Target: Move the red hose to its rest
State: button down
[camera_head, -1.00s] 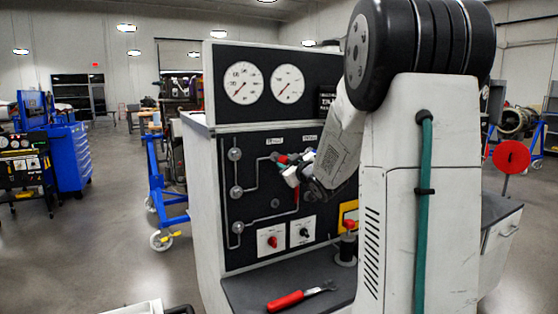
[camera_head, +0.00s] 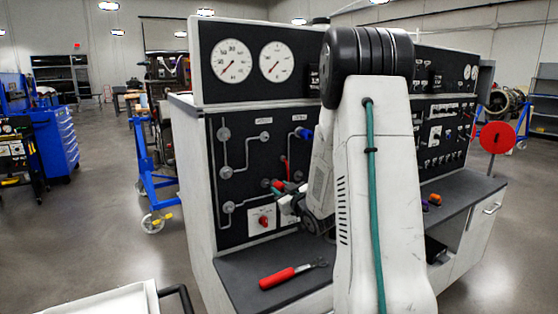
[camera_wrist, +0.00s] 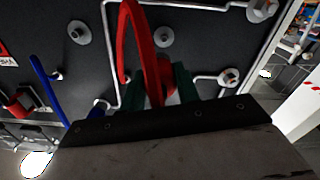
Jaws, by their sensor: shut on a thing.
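The red hose (camera_wrist: 135,30) rises in a loop from between my jaws in the wrist view. In the head view a red stretch of it (camera_head: 288,167) shows against the dark panel. My gripper (camera_head: 286,193) is shut on the hose's end, low on the panel and close to its face. In the wrist view the green-tipped jaws (camera_wrist: 158,88) close around the red end. I cannot tell which fitting on the panel is the hose's rest, nor whether the held end touches one.
The dark panel carries round grey fittings (camera_head: 224,133) joined by pale pipes. A blue hose (camera_wrist: 47,90) hangs nearby. A red-handled tool (camera_head: 283,276) lies on the grey bench (camera_head: 240,264). Gauges (camera_head: 231,61) sit above. A white cart (camera_head: 112,302) stands at lower left.

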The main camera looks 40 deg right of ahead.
jog(key=shift+w+d+f+m, duration=0.1)
jog(key=shift+w+f+m, duration=0.45)
jog(key=shift+w, duration=0.25)
jog(key=shift+w+d+f+m, duration=0.1)
jog(key=shift+w+f+m, duration=0.4)
jog(key=shift+w, duration=0.3)
jog(key=shift+x, duration=0.8)
dwell(0.8)
jog(key=shift+w, duration=0.15)
jog(key=shift+r, duration=0.1)
jog(key=shift+w+r, duration=0.15)
jog(key=shift+w, duration=0.15)
